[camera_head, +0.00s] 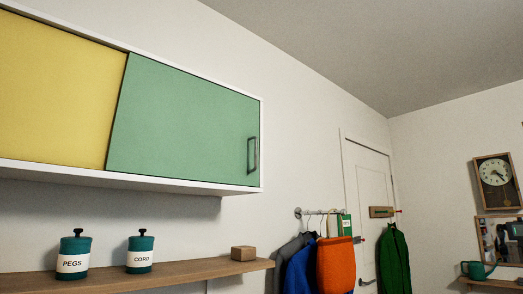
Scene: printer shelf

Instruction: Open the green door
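The green door (180,125) is the right-hand panel of a white wall cabinet (130,179) at the upper left. It covers the right part of the cabinet front and looks closed. A dark upright bar handle (252,155) sits near its right edge. A yellow panel (60,90) fills the left part of the front. Neither of my grippers shows in this view.
A wooden shelf (180,272) below the cabinet holds a PEGS jar (74,254), a CORD jar (140,251) and a small wooden block (243,253). Coats hang from a rail (318,212) to the right, near a white room door (370,180). A clock (495,181) hangs far right.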

